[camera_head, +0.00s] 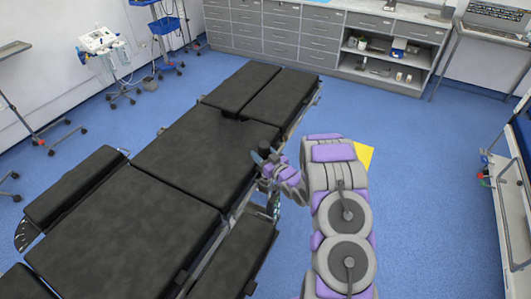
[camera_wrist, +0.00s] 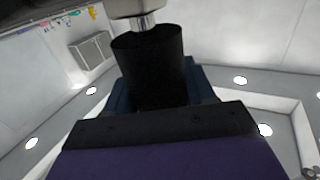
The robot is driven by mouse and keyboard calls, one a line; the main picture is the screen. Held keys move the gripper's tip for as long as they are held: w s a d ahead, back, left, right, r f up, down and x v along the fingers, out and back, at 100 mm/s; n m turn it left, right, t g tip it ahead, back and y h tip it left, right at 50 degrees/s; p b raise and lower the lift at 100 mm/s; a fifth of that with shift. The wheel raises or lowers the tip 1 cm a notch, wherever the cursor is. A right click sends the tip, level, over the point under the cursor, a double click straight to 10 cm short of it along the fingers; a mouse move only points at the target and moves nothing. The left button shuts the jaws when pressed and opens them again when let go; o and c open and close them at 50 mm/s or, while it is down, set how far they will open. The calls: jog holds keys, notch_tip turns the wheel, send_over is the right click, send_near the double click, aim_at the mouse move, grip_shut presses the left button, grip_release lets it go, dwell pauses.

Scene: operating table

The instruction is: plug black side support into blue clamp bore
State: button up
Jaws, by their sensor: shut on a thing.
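My gripper (camera_head: 267,159) is at the right long edge of the black operating table (camera_head: 190,150), over the side rail, with a small dark piece between its fingers. In the wrist view it is shut on the black side support, whose thick black cylinder (camera_wrist: 152,72) stands slightly tilted. A short bright metal rod (camera_wrist: 145,22) joins its upper end to a grey part cut off by the frame. Dark blue surfaces (camera_wrist: 200,85) flank the cylinder; I cannot tell if they are fingers or the clamp. I cannot make out the blue clamp or its bore in the head view.
A separate black pad (camera_head: 240,255) sits along the table's lower right side, close to my arm. A yellow sheet (camera_head: 364,154) lies on the blue floor behind my arm. Grey cabinets (camera_head: 290,35) line the back. The floor right of my arm is clear up to a trolley (camera_head: 510,200).

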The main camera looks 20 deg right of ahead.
jog(key=shift+d+r, duration=0.1)
jog(key=shift+d, duration=0.3)
dwell(1.5)
jog(key=shift+d, duration=0.25)
jog(key=shift+d, duration=0.2)
jog(key=shift+a, duration=0.45)
jog(key=shift+d+f, duration=0.1)
jog(key=shift+f, duration=0.1)
